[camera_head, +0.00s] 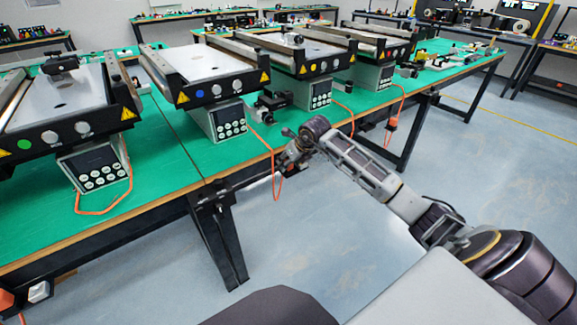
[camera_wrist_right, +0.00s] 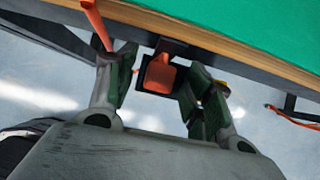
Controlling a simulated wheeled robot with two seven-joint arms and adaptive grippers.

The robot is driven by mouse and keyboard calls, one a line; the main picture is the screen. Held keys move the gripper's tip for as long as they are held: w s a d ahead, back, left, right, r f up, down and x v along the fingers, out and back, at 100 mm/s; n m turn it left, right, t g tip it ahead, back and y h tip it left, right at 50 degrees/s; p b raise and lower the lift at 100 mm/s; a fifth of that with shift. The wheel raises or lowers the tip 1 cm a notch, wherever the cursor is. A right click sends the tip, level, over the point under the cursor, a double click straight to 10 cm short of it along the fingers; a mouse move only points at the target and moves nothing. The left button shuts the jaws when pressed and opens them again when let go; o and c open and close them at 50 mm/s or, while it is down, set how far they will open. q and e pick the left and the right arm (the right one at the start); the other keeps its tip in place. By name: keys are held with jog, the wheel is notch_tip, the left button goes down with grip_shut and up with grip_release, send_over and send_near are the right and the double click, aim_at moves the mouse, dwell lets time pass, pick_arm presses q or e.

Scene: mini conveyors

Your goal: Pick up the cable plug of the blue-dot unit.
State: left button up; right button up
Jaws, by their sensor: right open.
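The blue-dot unit (camera_head: 205,88) is a small conveyor with a grey box (camera_head: 228,121) below it on the green table. Its orange cable (camera_head: 272,155) runs over the front edge of the table and hangs in a loop; an orange cable (camera_wrist_right: 95,22) also passes beside the left finger in the right wrist view. My right gripper (camera_head: 290,160) is at the table's front edge. In the right wrist view an orange plug (camera_wrist_right: 159,73) against a black block sits between the open fingers (camera_wrist_right: 152,88), with no clear grip. In the head view the gripper largely hides it.
The green-dot unit (camera_head: 75,108) is to the left and the yellow-dot unit (camera_head: 305,68) to the right. Another orange cable (camera_head: 403,98) hangs over the edge at the right. A black table leg (camera_head: 218,240) stands below the edge. The floor in front is clear.

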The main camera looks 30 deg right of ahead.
pick_arm(q)
jog(key=shift+w+r, duration=0.1)
jog(key=shift+w, duration=0.1)
pick_arm(e)
jog(key=c, duration=1.1)
jog(key=shift+r, duration=0.15)
jog(key=shift+r, duration=0.5)
pick_arm(q)
notch_tip(320, 180, down, 6)
jog(key=s+a+p, duration=0.1)
jog(key=p, duration=0.2)
jog(key=shift+a, duration=0.2)
pick_arm(e)
notch_tip(320, 180, up, 17)
jog(key=shift+f, duration=0.15)
pick_arm(q)
jog(key=shift+r, duration=0.1)
jog(key=shift+w+d+r, duration=0.1)
jog(key=shift+r, duration=0.15)
